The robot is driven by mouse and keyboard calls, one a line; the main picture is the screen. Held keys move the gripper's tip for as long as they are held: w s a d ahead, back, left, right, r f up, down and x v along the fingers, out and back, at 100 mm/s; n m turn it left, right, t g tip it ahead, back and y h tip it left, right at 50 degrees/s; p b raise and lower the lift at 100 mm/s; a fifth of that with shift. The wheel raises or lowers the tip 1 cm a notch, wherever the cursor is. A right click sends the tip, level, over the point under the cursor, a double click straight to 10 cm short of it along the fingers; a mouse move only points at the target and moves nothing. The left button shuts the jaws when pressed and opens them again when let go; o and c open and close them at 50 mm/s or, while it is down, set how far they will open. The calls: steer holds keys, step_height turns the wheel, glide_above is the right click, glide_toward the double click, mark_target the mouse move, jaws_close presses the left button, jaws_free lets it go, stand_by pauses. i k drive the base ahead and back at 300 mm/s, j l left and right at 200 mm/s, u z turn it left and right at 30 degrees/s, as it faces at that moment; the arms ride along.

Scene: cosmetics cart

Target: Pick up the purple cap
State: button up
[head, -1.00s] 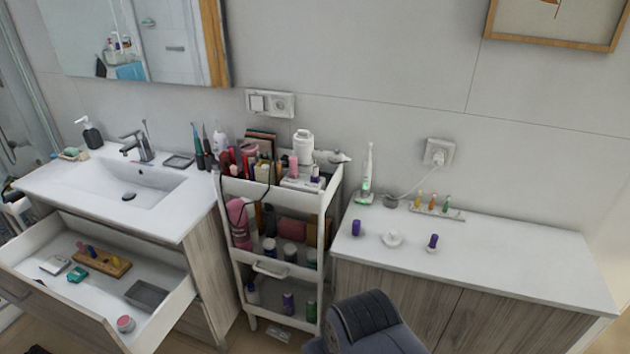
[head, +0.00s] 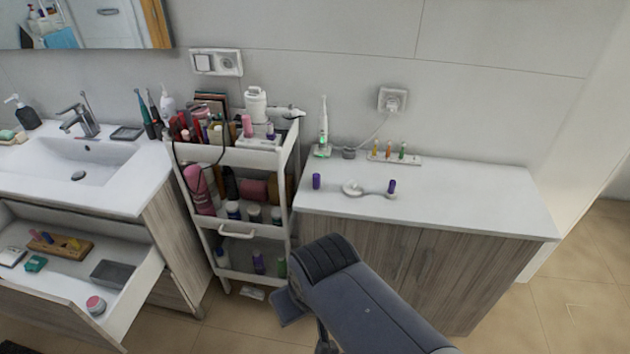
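Two small purple pieces stand on the white counter (head: 470,195) to the right of the cart. One purple piece (head: 316,181) is near the counter's left front edge. The other purple piece (head: 392,187) is further right, at the end of a pale, low white object (head: 352,188). I cannot tell which of the two is the purple cap. A dark grey part of my arm shows at the bottom centre, in front of the counter and apart from both pieces.
A white cart (head: 237,231) full of cosmetics stands left of the counter. An electric toothbrush (head: 323,127) and a rack of small brush heads (head: 395,158) stand at the counter's back. An open drawer (head: 130,295) juts out at left. The counter's right half is clear.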

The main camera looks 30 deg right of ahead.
mark_target(316, 177)
steer(key=i+l+z, duration=0.25)
steer(key=i+z, duration=0.15)
steer(key=i+l+z, duration=0.1)
steer(key=i+z, duration=0.35)
steer(key=i, duration=0.1)
